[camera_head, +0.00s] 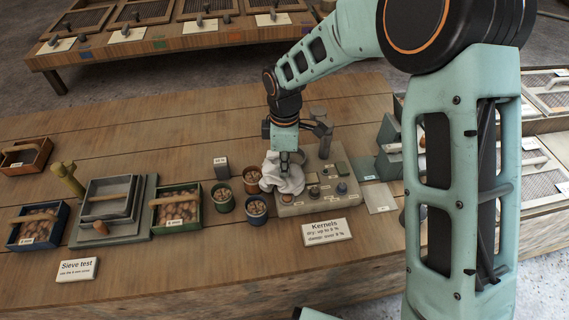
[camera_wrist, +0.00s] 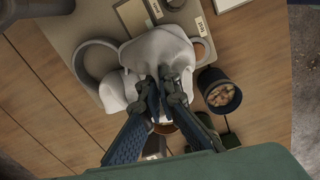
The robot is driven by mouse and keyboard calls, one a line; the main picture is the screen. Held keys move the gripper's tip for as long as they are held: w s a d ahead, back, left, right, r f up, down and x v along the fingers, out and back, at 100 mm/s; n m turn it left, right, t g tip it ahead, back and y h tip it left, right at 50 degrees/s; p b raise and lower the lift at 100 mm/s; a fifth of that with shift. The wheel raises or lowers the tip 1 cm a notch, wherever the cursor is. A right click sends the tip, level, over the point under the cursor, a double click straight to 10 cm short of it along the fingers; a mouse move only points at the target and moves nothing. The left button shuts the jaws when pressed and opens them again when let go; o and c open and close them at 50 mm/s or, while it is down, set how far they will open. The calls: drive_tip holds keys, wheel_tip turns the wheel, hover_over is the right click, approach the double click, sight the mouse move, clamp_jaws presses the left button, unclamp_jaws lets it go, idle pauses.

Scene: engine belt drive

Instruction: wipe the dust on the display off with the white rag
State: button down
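The white rag (camera_head: 284,177) is bunched over the left part of a grey instrument panel (camera_head: 318,200). My gripper (camera_head: 285,160) reaches down from above; in the wrist view its fingers (camera_wrist: 165,92) are closed together on the rag (camera_wrist: 160,52). I cannot tell whether the rag touches the panel.
Round cups of kernels (camera_head: 252,180) stand just left of the panel. A "Kernels" sign (camera_head: 327,232) is in front. Left are a sieve tray (camera_head: 108,198) and boxes of nuts. Bare table (camera_head: 190,268) lies in front.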

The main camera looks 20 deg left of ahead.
drive_tip(key=shift+f, duration=0.6)
drive_tip(key=c, duration=1.2)
unclamp_jaws()
drive_tip(key=shift+o, duration=0.2)
